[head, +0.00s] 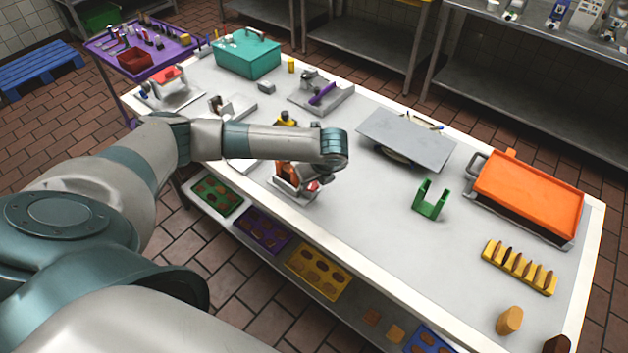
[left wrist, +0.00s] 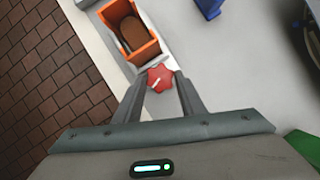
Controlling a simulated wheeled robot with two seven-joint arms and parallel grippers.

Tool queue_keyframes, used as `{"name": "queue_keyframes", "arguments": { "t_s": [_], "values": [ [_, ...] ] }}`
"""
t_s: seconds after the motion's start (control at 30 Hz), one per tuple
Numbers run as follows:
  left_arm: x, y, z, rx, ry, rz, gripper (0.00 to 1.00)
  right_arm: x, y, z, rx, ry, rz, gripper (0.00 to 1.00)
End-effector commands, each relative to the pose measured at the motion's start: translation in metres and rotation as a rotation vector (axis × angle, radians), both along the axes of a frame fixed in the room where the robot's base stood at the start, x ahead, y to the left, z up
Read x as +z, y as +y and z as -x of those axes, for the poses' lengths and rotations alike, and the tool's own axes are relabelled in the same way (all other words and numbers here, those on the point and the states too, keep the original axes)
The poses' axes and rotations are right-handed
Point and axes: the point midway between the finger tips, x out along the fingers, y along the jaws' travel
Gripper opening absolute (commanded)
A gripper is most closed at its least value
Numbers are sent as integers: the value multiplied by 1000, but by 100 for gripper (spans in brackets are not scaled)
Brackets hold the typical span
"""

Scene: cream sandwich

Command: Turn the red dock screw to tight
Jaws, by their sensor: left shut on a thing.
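The red dock screw (left wrist: 159,77) is a lobed red knob with a pale mark on its face. It sits at the near end of a small dock with an orange open-topped box (left wrist: 128,33) that has a brown piece inside. In the left wrist view my left gripper (left wrist: 159,84) has one finger on each side of the knob and is shut on it. In the head view the screw (head: 313,186) shows at the table's front edge, below my left gripper (head: 318,178), which is partly hidden by its own wrist. My right gripper is in neither view.
A green U-shaped stand (head: 430,200) and a grey plate (head: 405,137) stand to the right. Farther right are an orange tray (head: 530,190) and a yellow rack (head: 519,267). A teal box (head: 246,55) is at the back left.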

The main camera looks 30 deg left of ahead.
Motion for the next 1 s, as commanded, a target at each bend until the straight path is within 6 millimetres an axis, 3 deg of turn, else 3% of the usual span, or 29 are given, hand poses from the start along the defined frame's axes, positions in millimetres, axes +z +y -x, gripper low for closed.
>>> {"name": "queue_keyframes", "arguments": {
  "t_s": [0.3,0.8,0.83,1.0],
  "values": [
    [2,2,0,-145,-4,-1,14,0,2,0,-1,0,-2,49],
    [1,2,0,-170,-3,-1,14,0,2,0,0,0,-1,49],
    [1,2,0,-170,-3,-1,41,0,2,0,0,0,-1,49],
    [1,2,1,-169,-2,0,44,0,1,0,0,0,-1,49]
  ]
}}
